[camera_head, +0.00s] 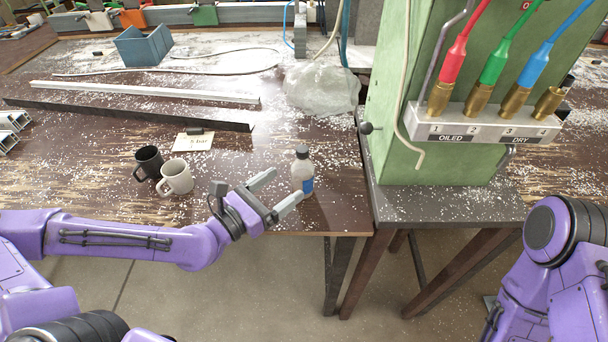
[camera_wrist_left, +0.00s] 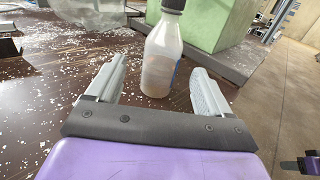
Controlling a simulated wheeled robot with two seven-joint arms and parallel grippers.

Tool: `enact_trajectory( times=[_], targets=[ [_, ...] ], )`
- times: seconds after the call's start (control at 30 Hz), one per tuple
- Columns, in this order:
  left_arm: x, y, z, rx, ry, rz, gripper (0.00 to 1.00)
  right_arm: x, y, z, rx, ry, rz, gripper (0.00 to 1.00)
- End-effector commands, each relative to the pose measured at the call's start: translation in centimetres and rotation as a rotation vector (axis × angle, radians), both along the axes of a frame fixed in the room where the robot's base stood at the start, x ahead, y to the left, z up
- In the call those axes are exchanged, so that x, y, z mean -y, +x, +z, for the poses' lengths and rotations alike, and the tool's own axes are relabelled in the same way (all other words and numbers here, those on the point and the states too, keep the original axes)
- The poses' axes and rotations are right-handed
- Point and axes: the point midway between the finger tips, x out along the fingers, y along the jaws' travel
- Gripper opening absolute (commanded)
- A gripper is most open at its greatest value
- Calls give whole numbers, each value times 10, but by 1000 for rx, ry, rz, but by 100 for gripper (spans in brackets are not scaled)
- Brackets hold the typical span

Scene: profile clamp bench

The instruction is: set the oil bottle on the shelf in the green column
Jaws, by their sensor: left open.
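The oil bottle (camera_head: 302,172), clear with a dark cap and a blue label, stands upright on the brown bench near its front edge. It also shows in the left wrist view (camera_wrist_left: 161,58), just beyond and partly between the fingertips. My left gripper (camera_head: 274,192) is open and empty, its two fingers pointing at the bottle. The green column (camera_head: 395,110) stands to the right on a dark plinth and carries coloured hoses on its front; I cannot make out a shelf in it. My right arm shows at the right edge, its gripper out of view.
A black mug (camera_head: 148,162) and a cream mug (camera_head: 176,178) stand left of the bottle. A crumpled clear plastic bag (camera_head: 322,88), long profiles (camera_head: 140,92) and a blue bin (camera_head: 143,48) lie farther back. A grey valve block (camera_head: 480,122) juts from the column.

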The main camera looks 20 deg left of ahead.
Motion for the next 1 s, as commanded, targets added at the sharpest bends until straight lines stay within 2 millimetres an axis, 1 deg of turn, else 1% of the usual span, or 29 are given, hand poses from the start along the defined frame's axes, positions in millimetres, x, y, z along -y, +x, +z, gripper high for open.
enact_trajectory(
  times=[0.03,0.1,0.37,0.5,0.63,0.73,0.9,0.97,1.0],
  targets=[
    [6,6,-12,6,3,-7,81,0,0,-23,-1,1,0,43],
    [10,16,-4,0,8,-7,81,0,-1,-14,-2,0,0,43],
    [21,35,-1,-1,5,-4,81,0,0,-12,0,0,0,43],
    [33,53,0,-1,6,-3,81,0,0,-5,0,0,0,43],
    [41,70,-1,0,4,-1,81,0,0,-3,0,0,0,43],
    [43,74,-1,0,2,-1,81,0,0,-3,0,0,0,43],
    [43,74,-1,0,1,0,81,0,0,-4,0,0,0,43],
    [43,74,-1,0,1,0,61,0,0,-4,0,0,0,43],
    [43,74,-1,0,1,0,48,0,0,-4,0,0,0,43]
  ],
)
